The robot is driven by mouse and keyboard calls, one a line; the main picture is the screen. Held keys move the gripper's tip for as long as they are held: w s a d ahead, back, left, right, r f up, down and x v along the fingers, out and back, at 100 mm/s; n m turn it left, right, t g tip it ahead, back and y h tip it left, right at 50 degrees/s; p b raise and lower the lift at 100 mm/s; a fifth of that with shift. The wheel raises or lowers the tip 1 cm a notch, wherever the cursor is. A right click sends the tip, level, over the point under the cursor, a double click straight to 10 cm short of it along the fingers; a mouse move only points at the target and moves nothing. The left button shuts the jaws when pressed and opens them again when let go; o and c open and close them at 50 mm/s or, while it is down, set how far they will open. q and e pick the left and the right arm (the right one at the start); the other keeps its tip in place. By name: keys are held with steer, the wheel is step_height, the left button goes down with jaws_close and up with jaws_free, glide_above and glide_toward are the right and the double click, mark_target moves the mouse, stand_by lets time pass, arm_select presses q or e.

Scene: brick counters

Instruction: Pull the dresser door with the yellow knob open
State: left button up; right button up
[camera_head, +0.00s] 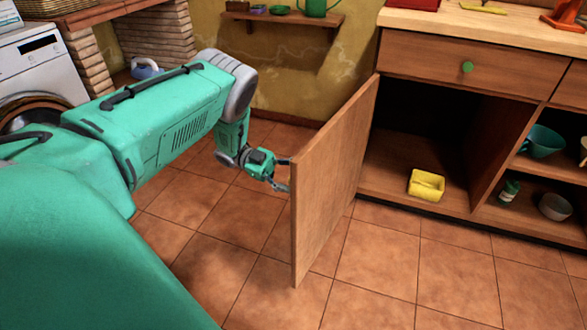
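The dresser door (332,185) stands wide open, swung out from the dresser toward me. Its inner face shows, and the yellow knob is not visible. My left gripper (281,177) is at the left side of the door, by its outer face near the free edge. Its fingers reach up to the door, and their tips are partly hidden, so I cannot tell whether they hold the knob. The open compartment of the dresser (483,62) shows a dark interior. My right gripper is not in view.
A yellow container (426,184) lies in the open compartment. A drawer with a green knob (467,67) is above it. Open shelves at right hold a teal cup (543,141) and a bowl (555,206). A washing machine (42,66) stands at left. The tiled floor in front is clear.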

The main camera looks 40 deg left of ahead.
arm_select(q)
steer(key=shift+f, duration=0.1)
steer(key=shift+a, duration=0.2)
steer(key=s+a, duration=0.2)
steer(key=a, duration=0.9)
steer(key=shift+a, duration=0.3)
steer(key=shift+f, duration=0.1)
